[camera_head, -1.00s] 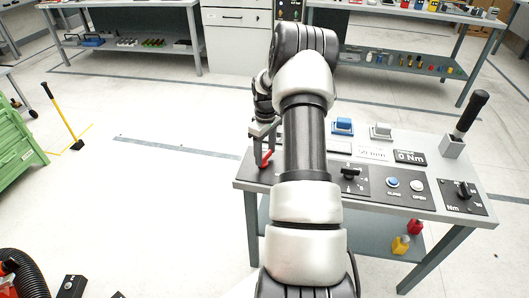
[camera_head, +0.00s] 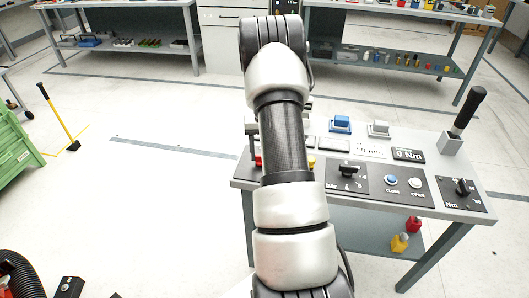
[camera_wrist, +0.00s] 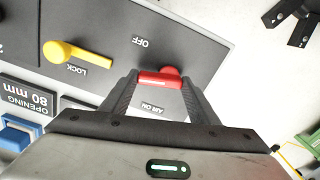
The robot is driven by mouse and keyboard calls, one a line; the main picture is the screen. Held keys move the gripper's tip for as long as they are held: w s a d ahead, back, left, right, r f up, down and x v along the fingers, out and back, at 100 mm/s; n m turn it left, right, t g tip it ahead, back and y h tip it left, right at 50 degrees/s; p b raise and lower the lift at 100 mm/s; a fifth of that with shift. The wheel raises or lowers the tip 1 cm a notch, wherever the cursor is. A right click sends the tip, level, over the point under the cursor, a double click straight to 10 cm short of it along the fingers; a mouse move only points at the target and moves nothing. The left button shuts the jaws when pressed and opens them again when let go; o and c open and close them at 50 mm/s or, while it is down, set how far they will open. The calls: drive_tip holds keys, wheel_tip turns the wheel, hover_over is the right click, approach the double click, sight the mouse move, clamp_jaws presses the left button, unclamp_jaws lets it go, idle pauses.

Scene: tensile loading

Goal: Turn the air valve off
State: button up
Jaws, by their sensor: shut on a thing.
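The red air valve handle (camera_wrist: 158,80) sits on a dark panel (camera_wrist: 195,50) in the wrist view, between the printed words OFF and AIR ON. It lies crosswise between the fingertips of my gripper (camera_wrist: 160,78), which is shut on it. In the head view only a small bit of the red handle (camera_head: 258,162) shows left of my arm, at the bench's left end. My arm hides most of the gripper there.
A yellow lever (camera_wrist: 75,53) marked LOCK is beside the valve on the panel. The bench (camera_head: 236,182) also carries a black knob (camera_head: 347,171), a blue button (camera_head: 392,180), a white button (camera_head: 417,183) and an upright black lever (camera_head: 469,107).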

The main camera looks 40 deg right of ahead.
drive_tip(key=shift+a+m, duration=0.1)
drive_tip(key=shift+m, duration=1.2)
drive_tip(key=shift+s+m, duration=0.1)
drive_tip(key=shift+m, duration=0.2)
drive_tip(key=o, duration=1)
drive_tip(key=shift+o, duration=0.2)
wheel_tip(320, 180, up, 18)
drive_tip(key=p, duration=0.2)
drive_tip(key=shift+f, duration=0.25)
